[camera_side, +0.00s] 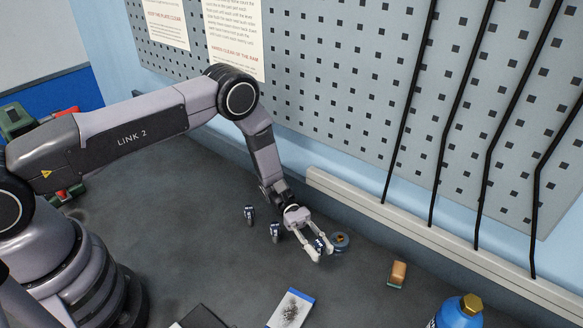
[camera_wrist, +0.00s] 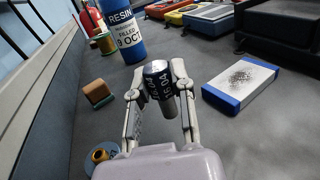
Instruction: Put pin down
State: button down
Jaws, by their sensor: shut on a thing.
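My gripper (camera_side: 323,251) is low over the dark bench, with its fingers closed on a pin. The pin (camera_wrist: 159,82) is a short dark cylinder with a silver top rim and pale lettering, upright between the fingertips in the wrist view. In the side view the held pin (camera_side: 319,244) is small and partly hidden by the fingers. I cannot tell whether its base touches the bench. Two similar pins, one farther left (camera_side: 249,215) and one nearer the gripper (camera_side: 274,232), stand on the bench to the left.
A blue round piece with a copper centre (camera_side: 340,242) lies close right of the gripper. A brown block (camera_side: 398,273), a blue resin bottle (camera_wrist: 122,30) and a white-and-blue pad with a dark smudge (camera_wrist: 240,82) stand around. A pale rail (camera_side: 430,235) runs along the wall.

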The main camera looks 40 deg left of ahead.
jog(key=shift+w+d+f, duration=0.1)
jog(key=shift+f, duration=0.85)
jog(key=shift+w+d+f, duration=0.1)
jog(key=shift+f, duration=0.8)
jog(key=shift+a+f, duration=0.1)
jog(key=shift+f, duration=0.05)
jog(key=c, duration=1)
grip_release()
jog(key=shift+r, duration=0.2)
jog(key=v, duration=0.4)
jog(key=shift+w+a, duration=0.15)
jog(key=shift+a, duration=0.15)
notch_tip(320, 180, up, 7)
jog(key=shift+a, duration=0.1)
